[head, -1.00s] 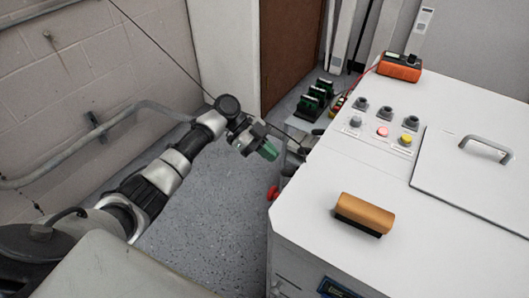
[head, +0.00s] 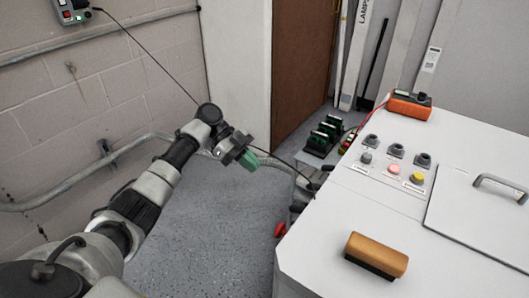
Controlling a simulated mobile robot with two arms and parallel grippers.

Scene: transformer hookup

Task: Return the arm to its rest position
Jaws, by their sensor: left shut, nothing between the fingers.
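My left arm comes in from the lower left and reaches over the grey floor. Its gripper (head: 248,160), with green fingertips, is shut and empty. It hangs in free space left of the white cabinet (head: 330,224), touching nothing that I can see. My right gripper is not in view.
A wooden-backed brush (head: 376,254), knobs, buttons and an orange meter (head: 409,106) are on the cabinet top. A red knob (head: 280,230) sticks out of its left side. A metal pipe rail (head: 60,196) runs along the left wall. Floor between is clear.

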